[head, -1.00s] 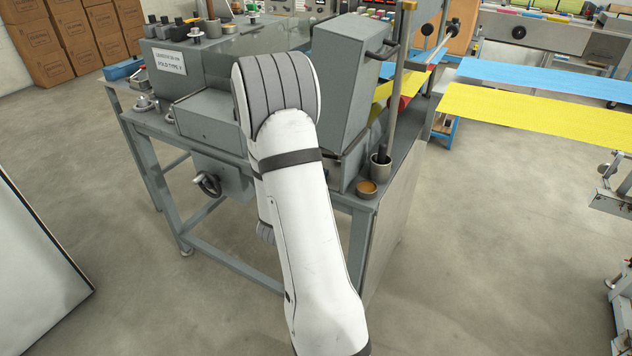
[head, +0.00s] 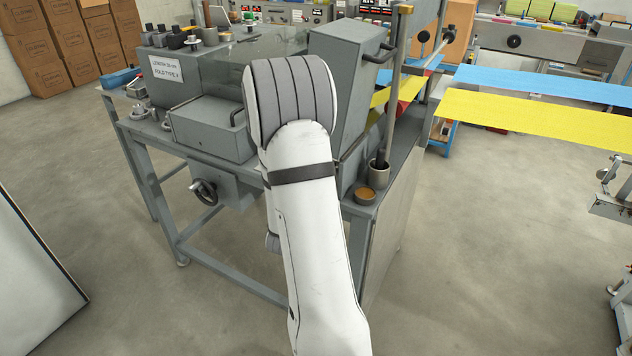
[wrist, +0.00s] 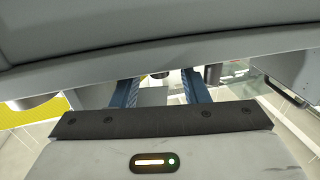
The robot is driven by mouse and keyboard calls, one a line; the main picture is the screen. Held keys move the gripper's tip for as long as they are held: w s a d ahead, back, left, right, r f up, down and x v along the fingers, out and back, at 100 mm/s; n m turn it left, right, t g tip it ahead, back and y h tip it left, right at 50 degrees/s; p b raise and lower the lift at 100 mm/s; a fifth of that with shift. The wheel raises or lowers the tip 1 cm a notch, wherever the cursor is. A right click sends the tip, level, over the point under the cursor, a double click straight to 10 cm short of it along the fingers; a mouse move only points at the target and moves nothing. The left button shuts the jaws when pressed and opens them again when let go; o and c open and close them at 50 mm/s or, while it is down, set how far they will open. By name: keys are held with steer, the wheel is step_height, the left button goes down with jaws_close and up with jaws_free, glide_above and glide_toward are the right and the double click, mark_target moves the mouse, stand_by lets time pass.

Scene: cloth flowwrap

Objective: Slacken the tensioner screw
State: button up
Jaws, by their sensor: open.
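I cannot pick out the tensioner screw for certain in either view. The grey machine (head: 212,128) stands on a steel-frame bench, and a black handwheel (head: 204,192) sits on the box under its front. My white arm reaches over the bench and hides part of the machine; my gripper is hidden in the head view. In the wrist view my gripper (wrist: 160,90) shows two blue fingers, apart, with nothing seen held between them. A large grey surface (wrist: 150,45) fills the top of that view, close to the fingers. A small dark round part (wrist: 213,73) shows just right of the right finger.
A brown dish (head: 365,195) and a grey cup (head: 379,173) holding a dark-handled tool stand at the bench's right corner, beside an upright rod (head: 394,90). Blue cloth (head: 550,82) and yellow cloth (head: 540,115) stretch to the right. Floor in front is clear.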

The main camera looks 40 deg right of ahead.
steer(key=shift+a, duration=0.1)
steer(key=p+v, duration=0.7)
steer(key=p, duration=0.2)
steer(key=shift+s+a+p, duration=0.15)
steer(key=shift+a+p, duration=0.1)
steer(key=shift+p, duration=0.05)
stand_by(0.6)
